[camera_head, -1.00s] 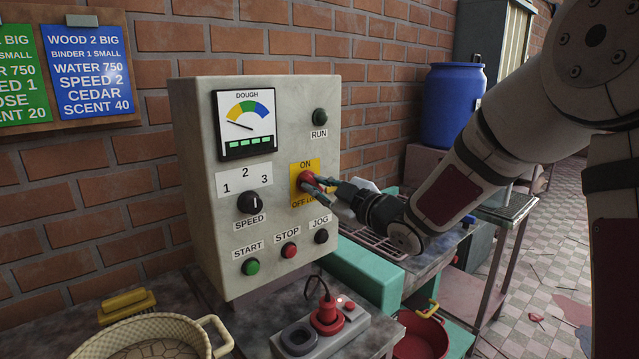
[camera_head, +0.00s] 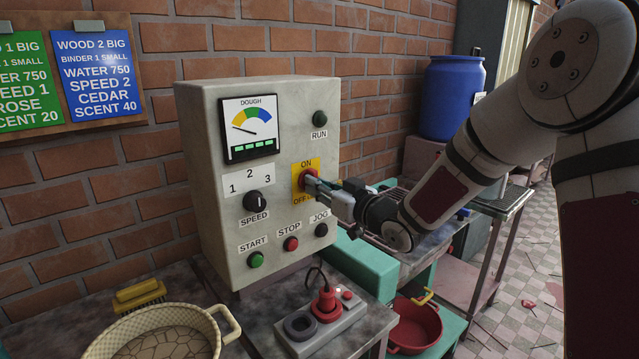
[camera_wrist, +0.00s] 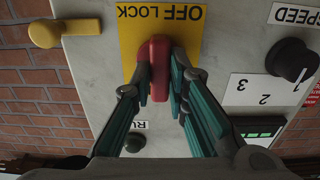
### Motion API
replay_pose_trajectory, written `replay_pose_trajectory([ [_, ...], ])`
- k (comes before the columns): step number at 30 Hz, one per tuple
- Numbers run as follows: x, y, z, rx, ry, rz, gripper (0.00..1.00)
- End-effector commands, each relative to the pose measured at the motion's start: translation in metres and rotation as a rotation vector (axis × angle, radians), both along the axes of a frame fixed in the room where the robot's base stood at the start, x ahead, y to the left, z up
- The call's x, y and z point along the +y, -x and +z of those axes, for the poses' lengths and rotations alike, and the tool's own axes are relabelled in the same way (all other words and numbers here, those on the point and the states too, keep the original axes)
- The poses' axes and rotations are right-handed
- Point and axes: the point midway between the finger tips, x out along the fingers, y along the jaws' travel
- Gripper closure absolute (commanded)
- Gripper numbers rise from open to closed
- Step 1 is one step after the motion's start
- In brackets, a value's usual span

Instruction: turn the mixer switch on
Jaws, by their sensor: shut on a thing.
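The grey mixer control box (camera_head: 210,200) stands on a worktop against the brick wall. Its red rotary switch (camera_head: 305,179) sits on a yellow plate (camera_head: 299,166) marked ON at the top and OFF LOCK at the bottom. My gripper (camera_head: 314,184) reaches it from the right and is shut on the switch handle. In the wrist view, which is upside down, the red handle (camera_wrist: 156,58) stands between the teal finger pads (camera_wrist: 160,84) and lines up with the plate's long direction. The fingers partly cover the switch in the head view.
The SPEED knob (camera_head: 258,201), the START button (camera_head: 256,260), the STOP button (camera_head: 291,244), the JOG button (camera_head: 321,230) and the RUN lamp (camera_head: 320,118) are close by.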

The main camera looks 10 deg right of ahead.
Motion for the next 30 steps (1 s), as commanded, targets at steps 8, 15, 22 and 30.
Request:
replay_pose_trajectory([
  [8,0.0000,0.0006,-0.0017,0.022,-0.026,0.001,1.00],
  [15,0.0000,0.0005,-0.0020,0.023,-0.027,0.000,1.00],
  [22,-0.0001,0.0004,-0.0016,0.022,-0.026,0.000,0.65],
  [30,-0.0010,0.0010,-0.0007,0.020,-0.025,0.000,0.65],
])
